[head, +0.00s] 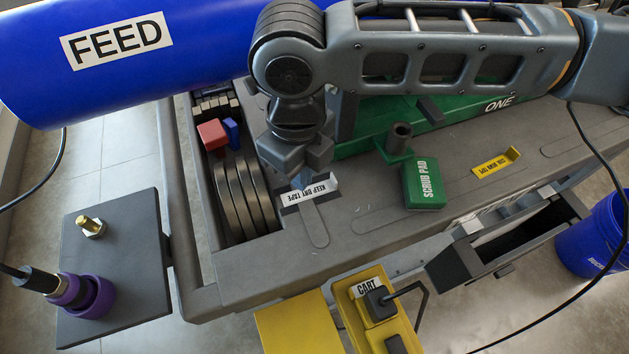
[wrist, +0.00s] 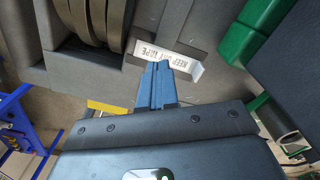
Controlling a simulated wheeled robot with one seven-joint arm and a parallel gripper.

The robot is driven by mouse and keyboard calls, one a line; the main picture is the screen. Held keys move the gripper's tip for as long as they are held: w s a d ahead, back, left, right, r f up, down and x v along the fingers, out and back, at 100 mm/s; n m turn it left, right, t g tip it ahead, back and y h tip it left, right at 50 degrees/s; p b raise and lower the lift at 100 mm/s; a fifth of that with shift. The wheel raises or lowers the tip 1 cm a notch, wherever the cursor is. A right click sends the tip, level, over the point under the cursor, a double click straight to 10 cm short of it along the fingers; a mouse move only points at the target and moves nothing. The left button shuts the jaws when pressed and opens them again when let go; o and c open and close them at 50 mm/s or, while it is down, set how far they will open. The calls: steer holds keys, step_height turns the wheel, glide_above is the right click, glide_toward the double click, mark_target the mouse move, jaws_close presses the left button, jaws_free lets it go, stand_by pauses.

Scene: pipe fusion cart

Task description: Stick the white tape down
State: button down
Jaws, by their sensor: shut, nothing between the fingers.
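The white tape (head: 318,191), printed "KEEP DRY TAPE", lies on the grey cart top near its front left. In the wrist view the white tape (wrist: 182,59) has its right end bent up off the surface; its left part looks flat. My gripper (head: 303,183) is shut and empty, pointing down at the tape and hiding a little of it in the head view. In the wrist view the blue fingertips of my gripper (wrist: 157,67) are at the tape's near edge, left of the raised end. I cannot tell whether they touch it.
A yellow tape (head: 492,164) with an upturned end lies farther right. A green scrub pad (head: 424,184) and a green post stand between. Dark discs (head: 245,199) sit in a slot left of the tape. A blue FEED pipe (head: 190,45) runs behind. The cart top in front is clear.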

mark_target(302, 194)
steer(key=shift+r+p, duration=1.25)
steer(key=shift+r, duration=0.6)
